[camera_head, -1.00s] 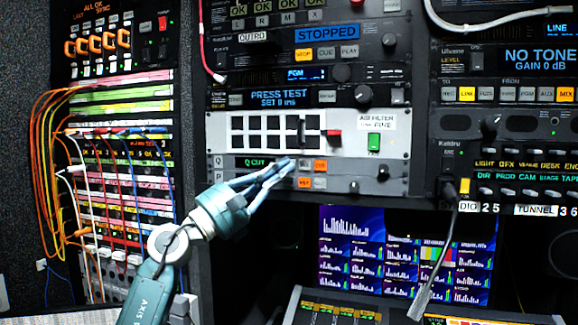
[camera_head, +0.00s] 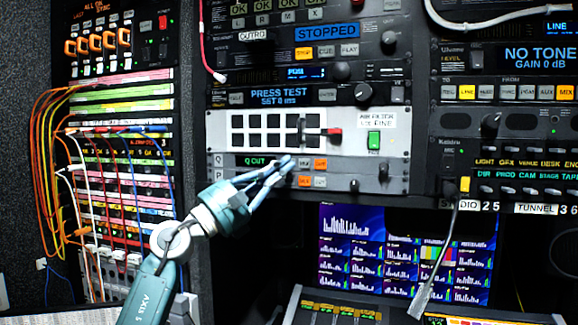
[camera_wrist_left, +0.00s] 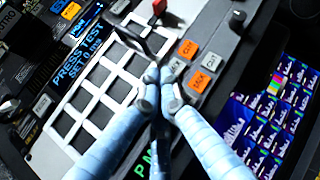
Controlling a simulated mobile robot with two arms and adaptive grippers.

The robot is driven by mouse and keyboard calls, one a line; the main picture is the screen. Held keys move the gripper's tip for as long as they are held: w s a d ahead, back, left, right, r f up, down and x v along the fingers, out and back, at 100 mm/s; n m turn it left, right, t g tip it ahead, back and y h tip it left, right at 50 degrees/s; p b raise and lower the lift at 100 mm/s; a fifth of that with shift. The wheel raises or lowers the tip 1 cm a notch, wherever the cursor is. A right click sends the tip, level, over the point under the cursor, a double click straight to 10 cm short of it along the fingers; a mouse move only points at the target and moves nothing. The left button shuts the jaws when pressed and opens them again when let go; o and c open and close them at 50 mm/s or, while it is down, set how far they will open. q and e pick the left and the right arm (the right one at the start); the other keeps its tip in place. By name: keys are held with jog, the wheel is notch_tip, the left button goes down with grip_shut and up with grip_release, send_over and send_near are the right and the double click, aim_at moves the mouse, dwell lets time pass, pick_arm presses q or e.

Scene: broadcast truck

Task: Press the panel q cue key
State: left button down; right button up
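The Q row (camera_head: 218,161) is the upper of two key rows on a grey rack panel, with a green "Q CUT" display (camera_head: 255,161). At its right end are a grey key (camera_head: 304,163) and an orange key (camera_head: 320,164); their lettering is too small to read surely. In the left wrist view the grey key (camera_wrist_left: 177,66) and orange key (camera_wrist_left: 188,49) lie just beyond my fingertips. My left gripper (camera_head: 287,163) is shut and empty, its tips together just left of the grey key. I cannot tell whether they touch the panel. My right gripper is out of view.
The P row below has its own orange key (camera_head: 304,182). Above is a white-framed grid (camera_head: 275,131) with a red-tipped lever (camera_head: 335,132) and a green switch (camera_head: 374,140). Patch cables (camera_head: 50,140) hang at left; a monitor (camera_head: 350,225) is below.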

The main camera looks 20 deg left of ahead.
pick_arm(q)
jog(key=shift+w, duration=0.45)
dwell(0.8)
jog(key=shift+s, duration=0.75)
jog(key=s, duration=0.5)
jog(key=shift+a, duration=0.1)
dwell(0.6)
